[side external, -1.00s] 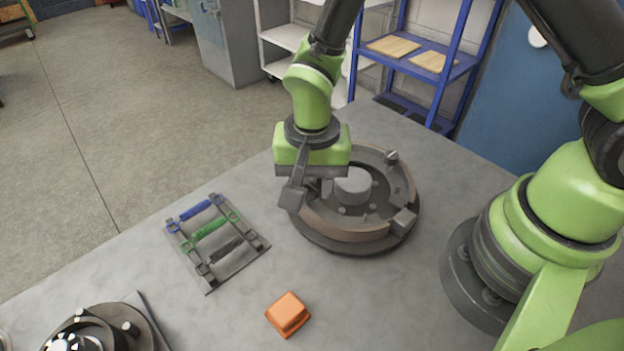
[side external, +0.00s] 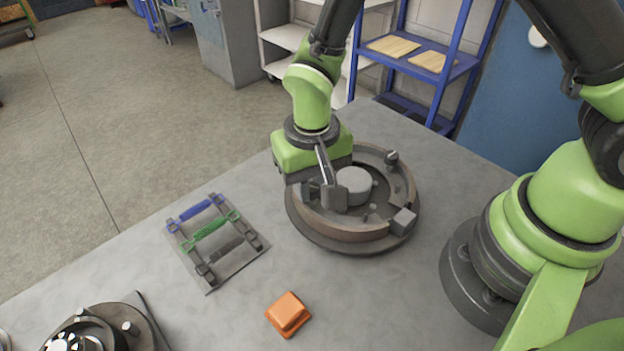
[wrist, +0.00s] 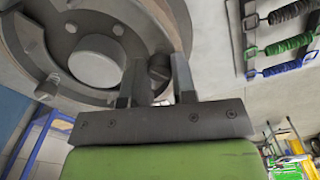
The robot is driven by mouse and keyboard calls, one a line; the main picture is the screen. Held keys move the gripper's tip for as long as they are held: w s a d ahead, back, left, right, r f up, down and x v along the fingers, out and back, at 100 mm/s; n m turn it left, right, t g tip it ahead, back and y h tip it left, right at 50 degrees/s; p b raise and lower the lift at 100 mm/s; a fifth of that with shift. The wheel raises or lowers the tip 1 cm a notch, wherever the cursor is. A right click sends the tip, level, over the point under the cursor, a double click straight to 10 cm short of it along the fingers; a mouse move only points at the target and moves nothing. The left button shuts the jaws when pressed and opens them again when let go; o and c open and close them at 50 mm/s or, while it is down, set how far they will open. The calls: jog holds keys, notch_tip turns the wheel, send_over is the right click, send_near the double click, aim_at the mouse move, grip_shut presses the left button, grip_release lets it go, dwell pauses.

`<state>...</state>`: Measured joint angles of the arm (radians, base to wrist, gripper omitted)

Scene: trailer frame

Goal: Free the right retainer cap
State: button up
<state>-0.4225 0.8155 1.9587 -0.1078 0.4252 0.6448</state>
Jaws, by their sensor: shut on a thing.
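The brake assembly (side external: 350,236) is a round plate with a raised hub (side external: 354,181) and curved brown shoes around it. My gripper (side external: 326,203) is low over the assembly, on the left side of the hub. In the wrist view, my gripper's two fingers (wrist: 158,88) stand close around a small dark part (wrist: 159,68) at the shoe beside the hub. It appears to be the retainer cap, shut between the fingers and mostly hidden by them. I cannot tell whether it is still seated. The fingers hide it in the side view too.
A grey tray (side external: 225,271) with blue, green and dark springs lies to the left. An orange block (side external: 288,314) sits at the front. A dark round fixture (side external: 97,330) stands at the lower left. Table between them is clear.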

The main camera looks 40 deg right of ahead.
aim_at(313, 186)
jog(key=n, duration=1.2)
jog(key=shift+n, duration=0.3)
dwell(0.4)
jog(key=o, duration=0.9)
jog(key=shift+o, duration=0.2)
notch_tip(313, 186, up, 10)
